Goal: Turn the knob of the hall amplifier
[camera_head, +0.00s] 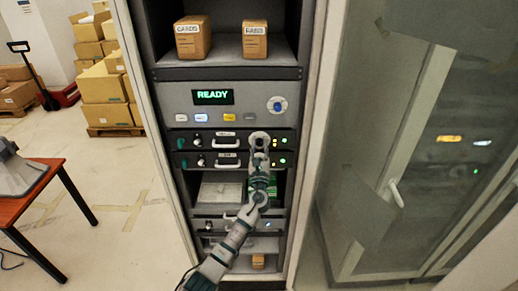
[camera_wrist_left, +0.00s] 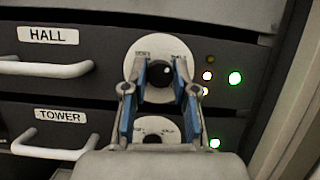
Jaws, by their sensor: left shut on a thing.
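The hall amplifier (camera_wrist_left: 105,48) is a dark rack panel with a HALL label and a pale handle in the left wrist view. In the head view it is the upper dark panel (camera_head: 248,133) in the rack. Its dark round knob (camera_wrist_left: 158,83) sits in a white dial plate (camera_wrist_left: 158,46). My left gripper (camera_wrist_left: 159,72) is shut on this knob, one blue-padded finger on each side. In the head view my left gripper (camera_head: 260,141) covers the knob. The dial's markings are too blurred to read. My right gripper is in neither view.
The tower amplifier (camera_wrist_left: 88,112) lies directly below, its own dial (camera_wrist_left: 157,128) partly behind my gripper. Green and amber lights (camera_wrist_left: 235,78) are right of the hall knob. Above is a panel with a READY display (camera_head: 213,97). A glass cabinet door (camera_head: 385,120) stands at the right.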

